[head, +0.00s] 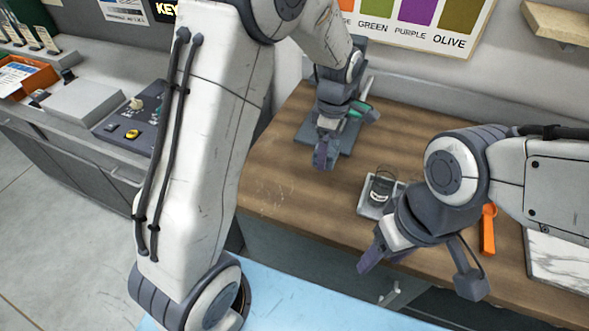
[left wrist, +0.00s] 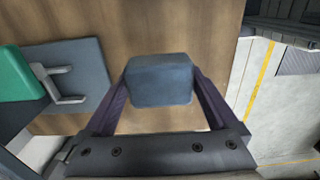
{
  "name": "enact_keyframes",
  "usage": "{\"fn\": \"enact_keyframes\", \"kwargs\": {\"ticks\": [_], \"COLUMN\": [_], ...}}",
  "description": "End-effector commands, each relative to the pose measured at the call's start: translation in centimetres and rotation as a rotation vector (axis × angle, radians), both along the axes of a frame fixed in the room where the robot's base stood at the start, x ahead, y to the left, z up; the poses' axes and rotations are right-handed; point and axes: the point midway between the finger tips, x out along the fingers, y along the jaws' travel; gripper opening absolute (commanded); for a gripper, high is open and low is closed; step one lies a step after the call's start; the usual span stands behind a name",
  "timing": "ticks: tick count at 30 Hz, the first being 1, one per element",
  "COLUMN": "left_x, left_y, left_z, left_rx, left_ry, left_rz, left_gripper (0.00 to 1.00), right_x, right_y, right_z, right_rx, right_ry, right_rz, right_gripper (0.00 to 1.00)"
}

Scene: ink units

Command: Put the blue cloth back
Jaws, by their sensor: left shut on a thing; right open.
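My left gripper (head: 322,160) is over the wooden bench top, in front of a grey plate. In the left wrist view, its two dark fingers (left wrist: 158,112) are shut on a smooth, folded-looking blue-grey pad, seemingly the blue cloth (left wrist: 160,80). In the head view the cloth is largely hidden by the gripper. I cannot tell whether the cloth touches the bench. My right gripper (head: 384,259) is open and empty, near the bench's front edge.
The grey plate (left wrist: 85,75) with a bracket and a green block (left wrist: 18,75) lies beside the cloth. A dark jar (head: 381,188) stands on a small tray (head: 367,209). An orange tool (head: 487,232) and a marble slab (head: 556,258) lie to the right. The bench (head: 275,175) is bare at left.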

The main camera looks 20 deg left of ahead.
Motion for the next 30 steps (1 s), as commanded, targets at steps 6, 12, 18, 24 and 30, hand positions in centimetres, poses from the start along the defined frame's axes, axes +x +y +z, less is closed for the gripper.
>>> {"fn": "enact_keyframes", "kwargs": {"ticks": [6,12,18,24,30], "left_x": [-1.5,-2.3,-2.5,-2.5,-2.4], "left_y": [4.6,7.5,8.1,8.1,8.1], "left_z": [-2.9,-4.8,-6.3,-8.9,-9.2], "left_rx": [0.000,0.000,0.000,0.000,0.000], "left_ry": [0.006,0.003,0.005,0.003,0.000], "left_rz": [-0.001,-0.004,-0.005,-0.004,-0.004], "left_gripper": [0.32,0.32,0.32,0.32,0.32], "right_x": [0.0,0.0,0.0,0.0,0.0], "right_y": [0.0,0.0,0.0,0.0,0.0], "right_z": [1.4,2.0,2.4,3.1,3.0], "right_rx": [0.000,0.000,0.000,0.000,0.000], "right_ry": [0.000,0.000,0.000,0.000,0.000], "right_rz": [0.000,-0.001,-0.001,-0.001,-0.001], "right_gripper": [0.59,0.59,0.59,0.59,0.59]}}
